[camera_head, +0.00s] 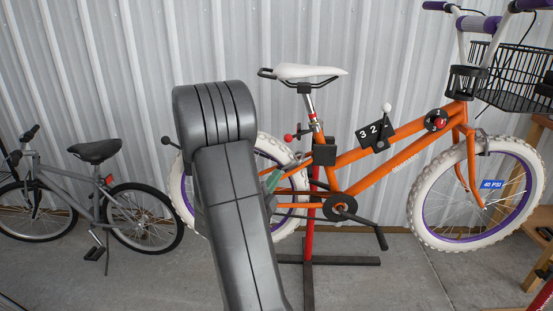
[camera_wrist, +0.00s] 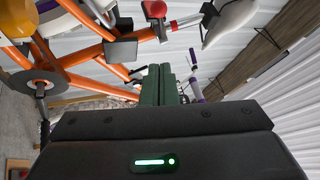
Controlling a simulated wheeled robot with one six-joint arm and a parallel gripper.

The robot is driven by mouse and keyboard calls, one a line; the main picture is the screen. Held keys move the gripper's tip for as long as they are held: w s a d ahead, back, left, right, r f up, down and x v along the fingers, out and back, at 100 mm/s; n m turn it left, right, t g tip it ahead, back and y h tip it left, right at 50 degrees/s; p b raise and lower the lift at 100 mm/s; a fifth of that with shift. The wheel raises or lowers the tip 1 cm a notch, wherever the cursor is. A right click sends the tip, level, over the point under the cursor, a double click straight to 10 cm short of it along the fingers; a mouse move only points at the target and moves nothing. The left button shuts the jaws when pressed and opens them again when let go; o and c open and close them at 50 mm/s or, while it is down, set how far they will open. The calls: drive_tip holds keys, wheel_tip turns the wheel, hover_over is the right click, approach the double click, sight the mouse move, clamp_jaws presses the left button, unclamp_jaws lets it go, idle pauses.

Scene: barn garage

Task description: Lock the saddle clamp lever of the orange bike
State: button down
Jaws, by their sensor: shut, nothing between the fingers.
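The orange bike (camera_head: 375,165) is held upright on a stand, with a white saddle (camera_head: 309,72) on its seat post. The saddle clamp lever (camera_head: 289,137), with a red ball end, sticks out to the left of the seat tube below the saddle. The red ball also shows at the top of the wrist view (camera_wrist: 154,9). My gripper (camera_head: 272,181) has green fingers, partly hidden behind my arm, below and left of the lever. In the wrist view the fingers (camera_wrist: 162,72) are together and empty, apart from the red ball.
A black clamp block (camera_head: 325,155) sits on the frame just right of the lever. A red stand post (camera_head: 309,220) stands below it. A grey bike (camera_head: 95,185) stands at left; a wooden bench (camera_head: 540,210) is at far right. A corrugated wall is behind.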

approach(287, 141)
drive_tip(key=w+d+r, duration=0.2)
drive_tip(key=w+d, duration=0.2)
drive_tip(key=d, duration=0.1)
drive_tip(key=shift+w+a+r+h+p, duration=0.15)
drive_tip(key=shift+w+a+h+p, duration=0.25)
drive_tip(key=shift+w, duration=0.25)
drive_tip(key=shift+w, duration=0.1)
drive_tip(key=shift+w+a+f+b, duration=0.2)
drive_tip(key=shift+w+b, duration=0.35)
drive_tip(key=shift+b, duration=0.6)
drive_tip(key=shift+w+a+r+b, duration=0.15)
drive_tip(key=shift+w+r+b, duration=0.2)
drive_tip(key=shift+b, duration=0.55)
